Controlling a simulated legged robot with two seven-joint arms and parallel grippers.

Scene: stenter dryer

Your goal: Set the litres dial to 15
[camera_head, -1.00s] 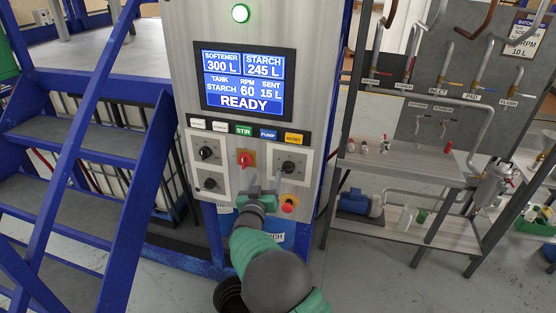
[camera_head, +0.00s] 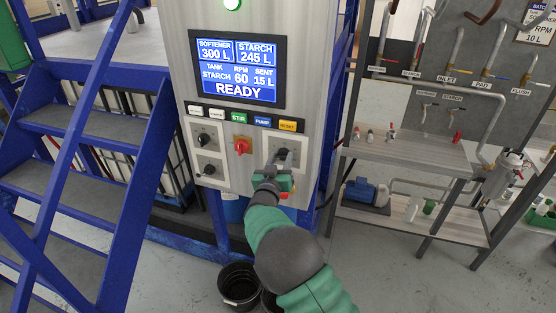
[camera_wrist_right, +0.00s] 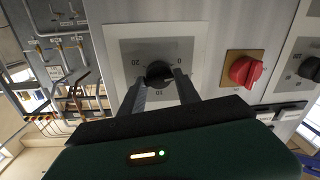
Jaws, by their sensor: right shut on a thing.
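A black dial knob (camera_wrist_right: 158,72) sits on a pale square plate (camera_wrist_right: 195,40) with numbers 0, 10 and 20 around it. In the head view the plate (camera_head: 302,145) is at the panel's right, with the knob mostly hidden by my gripper. My right gripper (camera_head: 281,156) is at this dial; in the wrist view its two fingers (camera_wrist_right: 160,82) lie on either side of the knob, shut on it. I cannot read where the knob's pointer stands. The screen (camera_head: 238,67) shows SENT 15 L, RPM 60 and READY. My left gripper is out of view.
A red switch (camera_head: 241,147) and two black knobs (camera_head: 204,139) sit left of the dial. A row of coloured buttons (camera_head: 239,118) runs above. Blue stairs (camera_head: 95,160) stand left, a pipe rack with shelves (camera_head: 410,150) right. A black bucket (camera_head: 239,284) stands on the floor below.

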